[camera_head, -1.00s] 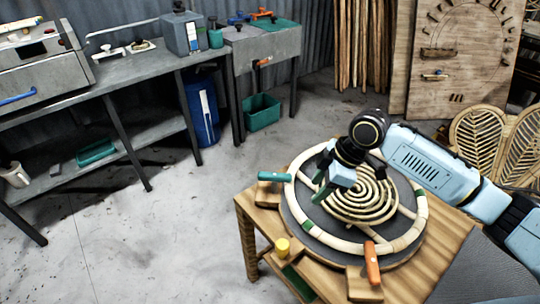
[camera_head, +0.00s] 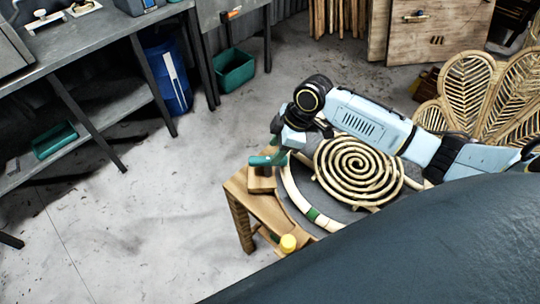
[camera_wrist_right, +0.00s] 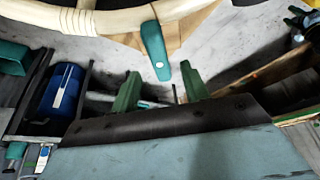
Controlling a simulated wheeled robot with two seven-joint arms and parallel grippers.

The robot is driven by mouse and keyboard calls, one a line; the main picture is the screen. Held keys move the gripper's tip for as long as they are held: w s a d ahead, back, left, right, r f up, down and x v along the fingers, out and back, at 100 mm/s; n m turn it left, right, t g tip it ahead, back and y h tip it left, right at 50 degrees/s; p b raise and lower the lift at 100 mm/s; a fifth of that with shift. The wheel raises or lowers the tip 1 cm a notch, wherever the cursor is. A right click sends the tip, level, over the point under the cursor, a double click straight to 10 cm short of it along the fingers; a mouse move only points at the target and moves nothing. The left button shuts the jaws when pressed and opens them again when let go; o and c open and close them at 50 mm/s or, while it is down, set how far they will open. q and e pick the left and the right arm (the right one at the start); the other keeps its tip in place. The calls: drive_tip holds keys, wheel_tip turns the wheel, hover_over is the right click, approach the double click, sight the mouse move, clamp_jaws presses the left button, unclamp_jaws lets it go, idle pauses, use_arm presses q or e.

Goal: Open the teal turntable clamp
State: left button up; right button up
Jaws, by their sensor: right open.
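The teal clamp handle (camera_head: 262,160) sits on a wooden block at the left edge of the turntable (camera_head: 290,197). My right gripper (camera_head: 278,143) is at the clamp, with its green fingers close to the handle. In the right wrist view the teal handle (camera_wrist_right: 156,50) points toward the gap between the open fingers (camera_wrist_right: 161,90). The fingers stand apart on either side of its tip, and nothing is gripped. I cannot tell whether they touch the handle. My left gripper is not in view.
A rattan spiral (camera_head: 357,166) lies on the turntable. A yellow knob (camera_head: 288,243) is at the wooden table's (camera_head: 262,212) front. A large dark surface hides the lower right. Rattan leaf panels (camera_head: 470,95) stand behind my arm. The floor left of the table is clear.

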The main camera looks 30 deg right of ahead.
sight(269, 158)
drive_tip(key=shift+x, duration=2.25)
drive_tip(key=shift+c, duration=0.2)
drive_tip(key=c, duration=0.9)
